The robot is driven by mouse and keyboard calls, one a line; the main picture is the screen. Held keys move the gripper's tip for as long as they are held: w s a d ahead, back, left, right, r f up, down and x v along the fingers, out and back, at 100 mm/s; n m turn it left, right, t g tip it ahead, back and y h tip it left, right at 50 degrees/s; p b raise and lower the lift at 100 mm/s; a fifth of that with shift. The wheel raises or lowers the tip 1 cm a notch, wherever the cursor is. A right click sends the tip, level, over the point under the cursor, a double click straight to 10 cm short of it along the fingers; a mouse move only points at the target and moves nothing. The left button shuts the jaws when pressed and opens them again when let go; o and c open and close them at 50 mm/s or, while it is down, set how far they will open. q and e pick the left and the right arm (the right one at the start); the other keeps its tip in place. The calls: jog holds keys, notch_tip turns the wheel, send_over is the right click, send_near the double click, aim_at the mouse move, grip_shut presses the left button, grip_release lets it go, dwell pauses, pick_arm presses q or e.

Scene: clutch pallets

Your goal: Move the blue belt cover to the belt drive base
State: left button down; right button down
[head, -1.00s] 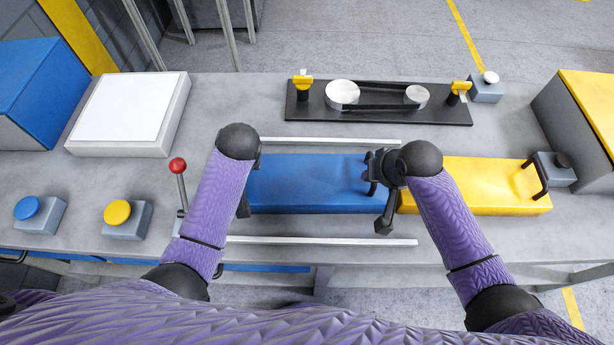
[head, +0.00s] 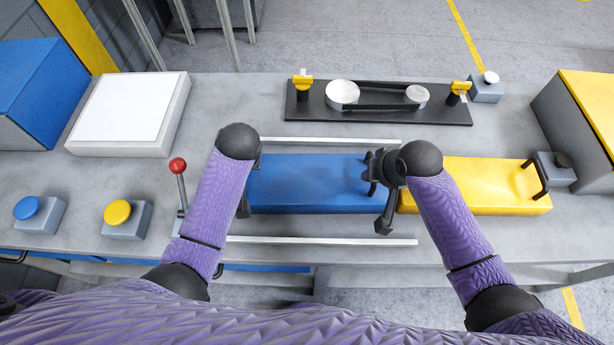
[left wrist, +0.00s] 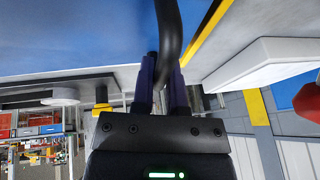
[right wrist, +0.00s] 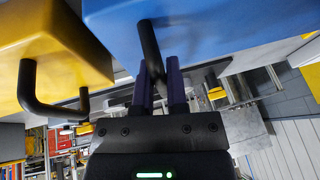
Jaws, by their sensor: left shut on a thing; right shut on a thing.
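The blue belt cover (head: 305,184) lies on the table between two metal rails, with a dark handle at each end. My left gripper (left wrist: 163,85) is shut on its left handle (left wrist: 170,30); in the head view my arm hides that handle. My right gripper (right wrist: 160,85) is shut on its right handle (right wrist: 150,48), which shows partly in the head view. The belt drive base (head: 380,116) is a black plate behind the cover, with two silver pulleys, a black belt and a yellow-topped clamp at each end.
A yellow cover (head: 480,185) sits right beside the blue one. A red-knobbed lever (head: 179,172) stands at the left rail ends. A white pad (head: 130,112), blue button (head: 27,208), yellow button (head: 118,212) and white-topped button box (head: 487,88) are around. The rear rail (head: 330,141) lies between cover and base.

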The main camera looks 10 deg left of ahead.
pick_arm(q)
jog(key=shift+r, duration=0.15)
pick_arm(e)
jog(key=shift+r, duration=0.1)
